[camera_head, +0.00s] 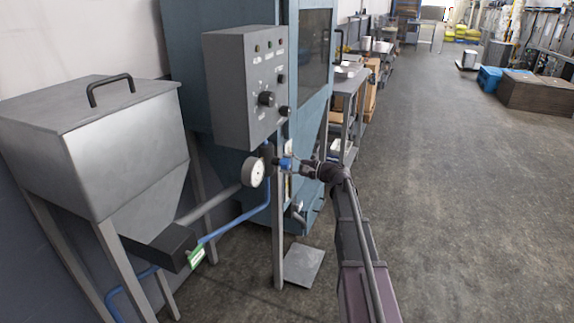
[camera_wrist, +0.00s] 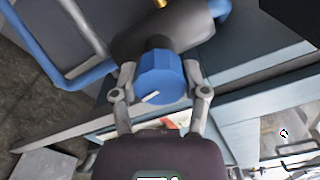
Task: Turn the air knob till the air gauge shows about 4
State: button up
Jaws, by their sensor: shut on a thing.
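The blue air knob (camera_wrist: 162,78) has a white pointer mark and sits on a dark fitting. My gripper (camera_wrist: 160,80) has one finger on each side of the knob and is shut on it. In the head view my gripper (camera_head: 290,163) reaches the small blue knob (camera_head: 284,164) from the right. The round white air gauge (camera_head: 254,173) is just left of the knob, under the control box. Its needle and numbers are too small to read.
A grey control box (camera_head: 232,88) with lamps and dials hangs above the knob. A steel hopper (camera_head: 130,150) stands at the left. A blue cabinet (camera_head: 185,60) is behind. A blue hose (camera_head: 240,222) runs below the gauge. The floor at the right is open.

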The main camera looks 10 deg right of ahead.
jog(key=shift+m, duration=0.7)
jog(key=o, duration=1.1)
jog(key=shift+o, duration=0.2)
jog(key=shift+s+d, duration=0.1)
jog(key=v, duration=1.1)
jog(key=shift+s+d, duration=0.2)
jog(key=shift+d, duration=0.05)
